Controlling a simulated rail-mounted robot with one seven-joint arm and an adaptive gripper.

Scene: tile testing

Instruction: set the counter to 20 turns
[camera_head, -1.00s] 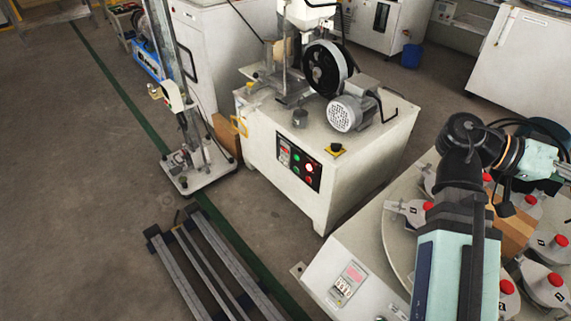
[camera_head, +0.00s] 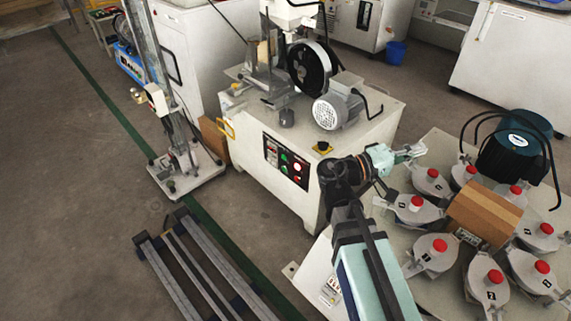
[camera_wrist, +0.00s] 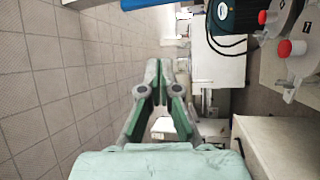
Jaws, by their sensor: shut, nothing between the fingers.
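The counter (camera_head: 331,290) is a small panel with a row of digits on the front left of the white machine table. My arm partly covers it in the head view, and its digits are too small to read. My gripper (camera_head: 412,152) is above the far left part of the table, beyond the counter and well apart from it. In the wrist view my gripper (camera_wrist: 167,75) has its fingers together with nothing between them. The counter does not show in the wrist view.
Several grey holders with red knobs (camera_head: 440,245) ring a cardboard box (camera_head: 484,215) on the table. A dark teal motor unit with black cables (camera_head: 515,145) stands behind. A white machine with a control panel (camera_head: 286,163) is at the left. The floor further left has metal rails (camera_head: 190,260).

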